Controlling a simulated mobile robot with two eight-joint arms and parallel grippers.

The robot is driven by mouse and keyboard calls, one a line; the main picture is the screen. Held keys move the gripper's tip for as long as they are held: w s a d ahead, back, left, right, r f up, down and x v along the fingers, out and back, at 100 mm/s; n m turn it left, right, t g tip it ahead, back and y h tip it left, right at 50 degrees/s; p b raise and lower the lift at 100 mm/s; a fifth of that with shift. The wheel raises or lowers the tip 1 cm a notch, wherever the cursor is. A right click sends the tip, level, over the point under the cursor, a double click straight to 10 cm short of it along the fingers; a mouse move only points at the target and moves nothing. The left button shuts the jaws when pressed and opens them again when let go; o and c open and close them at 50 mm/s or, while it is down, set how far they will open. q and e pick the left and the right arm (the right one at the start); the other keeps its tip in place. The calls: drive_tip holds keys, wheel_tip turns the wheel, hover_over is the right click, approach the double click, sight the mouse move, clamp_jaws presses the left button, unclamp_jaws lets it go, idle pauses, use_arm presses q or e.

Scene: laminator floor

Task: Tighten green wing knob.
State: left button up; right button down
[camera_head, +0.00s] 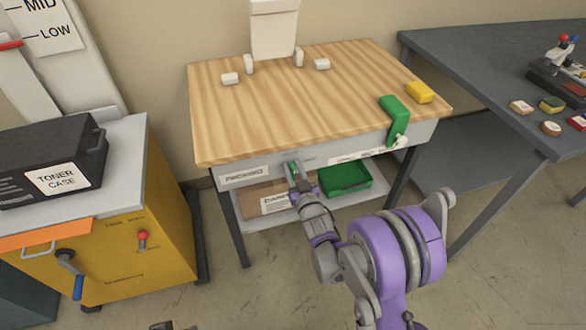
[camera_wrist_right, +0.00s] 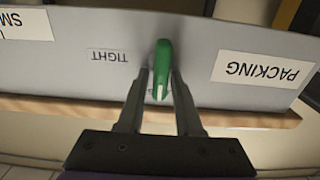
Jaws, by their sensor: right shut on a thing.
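The green wing knob (camera_wrist_right: 163,68) is on the grey front panel of the wooden-topped bench. In the right wrist view its wing stands nearly upright in the picture, with a pale mark on its near end. My right gripper (camera_wrist_right: 160,85) has one finger on each side of the wing and is shut on it. In the head view the right gripper (camera_head: 293,172) meets the panel below the bench's front edge and mostly hides the knob. A "TIGHT" label (camera_wrist_right: 108,56), upside down in the wrist view, is beside the knob. My left gripper is not clearly in view.
A green clamp-like piece (camera_head: 395,108) and a yellow block (camera_head: 420,92) are at the bench top's (camera_head: 270,110) right corner. A green tray (camera_head: 345,178) is on the lower shelf. A yellow cabinet (camera_head: 130,250) stands left, a dark table (camera_head: 490,70) right.

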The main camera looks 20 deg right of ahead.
drive_tip(key=shift+m, duration=0.6)
drive_tip(key=m+b, duration=0.1)
drive_tip(key=m, duration=0.2)
drive_tip(key=shift+d+f+b, duration=0.2)
drive_tip(key=shift+d+b, duration=0.05)
drive_tip(key=shift+b, duration=0.15)
drive_tip(key=shift+d+f+m+b, duration=0.2)
drive_tip(key=shift+m+b, duration=0.4)
drive_tip(key=shift+m, duration=1.65)
drive_tip(key=shift+d+f+m+b, duration=0.2)
drive_tip(key=shift+m+b, duration=0.45)
drive_tip(key=shift+m, duration=1.65)
drive_tip(key=shift+d+f+m+b, duration=0.1)
drive_tip(key=shift+f+m+b, duration=0.35)
drive_tip(key=shift+m, duration=1.8)
drive_tip(key=shift+r, duration=0.2)
drive_tip(key=c, duration=0.8)
unclamp_jaws()
